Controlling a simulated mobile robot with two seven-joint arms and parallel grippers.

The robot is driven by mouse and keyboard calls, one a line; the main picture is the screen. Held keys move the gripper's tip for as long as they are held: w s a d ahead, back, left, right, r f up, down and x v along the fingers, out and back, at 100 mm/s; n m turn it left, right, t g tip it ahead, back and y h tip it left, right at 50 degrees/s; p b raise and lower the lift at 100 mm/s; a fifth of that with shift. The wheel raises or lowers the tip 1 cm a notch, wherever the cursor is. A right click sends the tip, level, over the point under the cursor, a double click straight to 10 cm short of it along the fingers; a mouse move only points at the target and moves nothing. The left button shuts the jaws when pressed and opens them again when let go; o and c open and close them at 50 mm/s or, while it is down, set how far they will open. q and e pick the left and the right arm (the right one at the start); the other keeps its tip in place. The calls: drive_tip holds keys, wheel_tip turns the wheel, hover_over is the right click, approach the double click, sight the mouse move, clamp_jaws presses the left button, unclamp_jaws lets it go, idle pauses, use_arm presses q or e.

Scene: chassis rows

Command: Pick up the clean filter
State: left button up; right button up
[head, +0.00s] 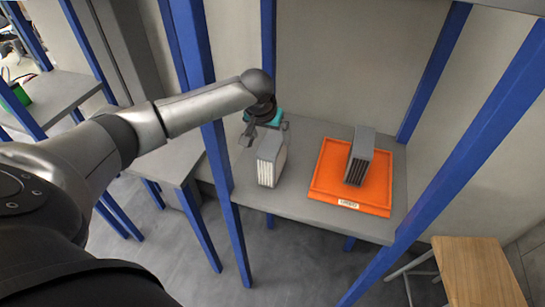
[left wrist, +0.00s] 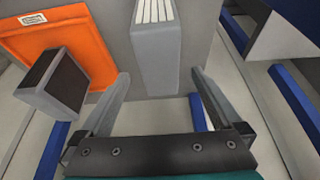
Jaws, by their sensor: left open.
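The clean filter (head: 271,158), a grey block with white pleats, stands on the grey shelf, left of the orange tray. It also shows at the top middle of the left wrist view (left wrist: 155,50), between the lines of my fingers. My left gripper (head: 265,132) is open and empty, just behind the filter in the head view. In the left wrist view its fingertips (left wrist: 160,74) appear on either side of the filter's near end; I cannot tell whether they touch it. My right gripper is not in view.
A second filter with dark pleats (head: 360,157) stands in the orange tray (head: 330,180), which carries a label at its front. Blue posts (head: 222,160) frame the grey shelf (head: 310,208). A wooden stool (head: 480,270) stands at the lower right.

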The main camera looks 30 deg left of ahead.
sight(272, 141)
use_arm(q)
drive_tip(key=x, duration=0.3)
drive_tip(key=shift+w+f, duration=0.3)
drive_tip(key=shift+w, duration=0.05)
drive_tip(key=shift+w+f, duration=0.15)
drive_tip(key=shift+f, duration=0.25)
drive_tip(key=shift+a+f, duration=0.1)
drive_tip(key=shift+f, duration=0.2)
clamp_jaws()
idle(0.8)
drive_tip(key=shift+r, duration=0.1)
